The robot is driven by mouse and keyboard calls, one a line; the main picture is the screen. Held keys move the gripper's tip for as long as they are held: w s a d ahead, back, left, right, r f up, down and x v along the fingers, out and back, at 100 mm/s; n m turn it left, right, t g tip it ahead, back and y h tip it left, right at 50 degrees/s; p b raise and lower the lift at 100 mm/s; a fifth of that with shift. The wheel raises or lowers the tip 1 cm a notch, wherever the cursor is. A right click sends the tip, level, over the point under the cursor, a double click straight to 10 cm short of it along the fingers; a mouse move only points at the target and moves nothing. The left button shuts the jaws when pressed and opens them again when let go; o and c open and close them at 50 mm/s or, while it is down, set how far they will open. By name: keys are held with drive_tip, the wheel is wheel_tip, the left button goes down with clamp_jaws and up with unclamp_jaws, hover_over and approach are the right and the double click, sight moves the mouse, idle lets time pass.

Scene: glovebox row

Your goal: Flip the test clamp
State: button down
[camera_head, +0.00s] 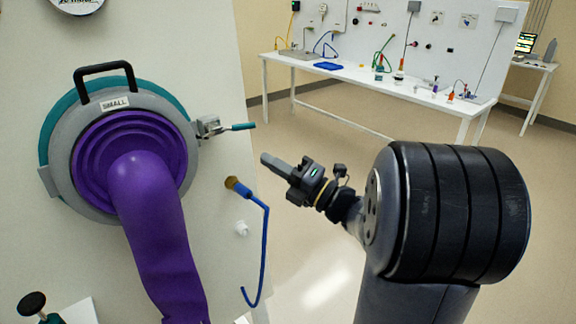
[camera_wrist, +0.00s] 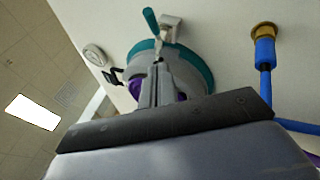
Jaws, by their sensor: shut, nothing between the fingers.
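The clamp (camera_head: 208,126) is a small metal toggle on the right edge of the round port ring, and its teal handle (camera_head: 243,127) sticks out to the right. In the wrist view the clamp (camera_wrist: 171,28) and its teal handle (camera_wrist: 150,20) show ahead of my fingertips. My gripper (camera_head: 266,158) is shut and empty, to the right of and below the handle in the head view, apart from it. In the wrist view my gripper (camera_wrist: 158,66) has its fingers together, pointing toward the port. I cannot tell the exact distance to the handle.
The grey port ring (camera_head: 185,108) has a black handle (camera_head: 104,72), a "SMALL" label (camera_head: 114,103) and a hanging purple glove (camera_head: 155,220). A blue hose (camera_head: 264,235) hangs from a brass fitting (camera_head: 236,185) below the clamp. Floor is clear toward the far white bench (camera_head: 400,86).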

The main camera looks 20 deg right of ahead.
sight(239, 126)
drive_tip(key=w+a+r+p, duration=0.1)
drive_tip(key=w+r+p, duration=0.1)
drive_tip(key=w, duration=0.4)
drive_tip(key=shift+w+a+r+p, duration=0.25)
drive_tip(key=shift+a+r+p, duration=0.15)
drive_tip(key=shift+r, duration=0.1)
drive_tip(key=shift+d+f+y+b, duration=0.1)
drive_tip(key=shift+f+y+b, duration=0.15)
drive_tip(key=shift+b, duration=0.45)
drive_tip(key=shift+w+r+n+g+y+b, duration=0.2)
drive_tip(key=shift+n+g+y+b, duration=0.15)
drive_tip(key=shift+g, duration=0.15)
drive_tip(key=shift+w+d+f+y+b, duration=0.2)
drive_tip(key=shift+y+b, duration=0.1)
drive_tip(key=shift+b, duration=0.4)
drive_tip(key=w+n+g+y+b, duration=0.1)
drive_tip(key=b, duration=0.2)
drive_tip(key=w+n+g+y+b, duration=0.1)
drive_tip(key=b, duration=0.2)
drive_tip(key=shift+w+d+g, duration=0.3)
drive_tip(key=shift+w+d, duration=0.05)
drive_tip(key=shift+d, duration=0.05)
